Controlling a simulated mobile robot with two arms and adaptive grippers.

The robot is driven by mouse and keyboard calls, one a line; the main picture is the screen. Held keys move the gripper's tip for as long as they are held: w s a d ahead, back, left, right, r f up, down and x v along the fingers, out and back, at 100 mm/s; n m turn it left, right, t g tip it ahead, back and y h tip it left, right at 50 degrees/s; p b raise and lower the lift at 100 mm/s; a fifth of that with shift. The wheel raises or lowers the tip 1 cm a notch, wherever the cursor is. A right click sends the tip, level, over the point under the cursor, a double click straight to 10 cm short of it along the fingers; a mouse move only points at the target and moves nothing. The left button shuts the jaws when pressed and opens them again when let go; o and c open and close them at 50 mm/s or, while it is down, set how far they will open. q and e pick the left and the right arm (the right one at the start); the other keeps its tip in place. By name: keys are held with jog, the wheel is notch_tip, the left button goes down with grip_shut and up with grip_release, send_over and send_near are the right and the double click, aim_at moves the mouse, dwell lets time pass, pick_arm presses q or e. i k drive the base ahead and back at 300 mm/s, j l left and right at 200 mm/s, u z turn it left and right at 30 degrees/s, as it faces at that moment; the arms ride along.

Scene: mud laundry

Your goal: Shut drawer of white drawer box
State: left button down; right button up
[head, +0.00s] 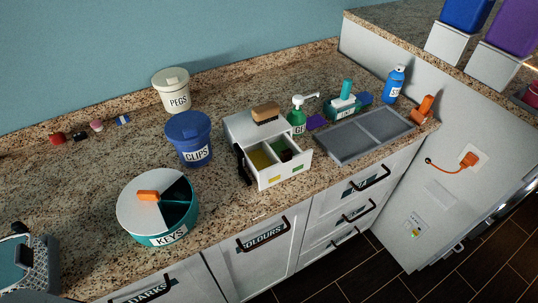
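The white drawer box (238,127) stands on the granite counter, left of the grey tray. Its drawer (298,171) is pulled out toward the front right, and its open top shows. Inside are yellow and green compartments and a small dark item. The drawer front has small yellow and green marks. A brown-topped brush (265,113) lies on top of the box. A narrow black object (243,164) is at the box's left front side; I cannot tell whether it touches the drawer.
A blue CLIPS bucket (186,129) stands close left of the box, with a round KEYS container (150,214) farther front left. A green pump bottle (297,119) stands behind the drawer's right side. The grey tray (350,150) is to the right. Counter before the drawer is narrow.

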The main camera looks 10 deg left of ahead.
aim_at(271, 160)
jog(key=k+l, duration=0.15)
jog(key=l, duration=0.25)
jog(key=k+l, duration=0.15)
jog(key=l, duration=0.2)
jog(key=k+l+u, duration=0.1)
jog(key=l, duration=0.3)
jog(key=k, duration=0.05)
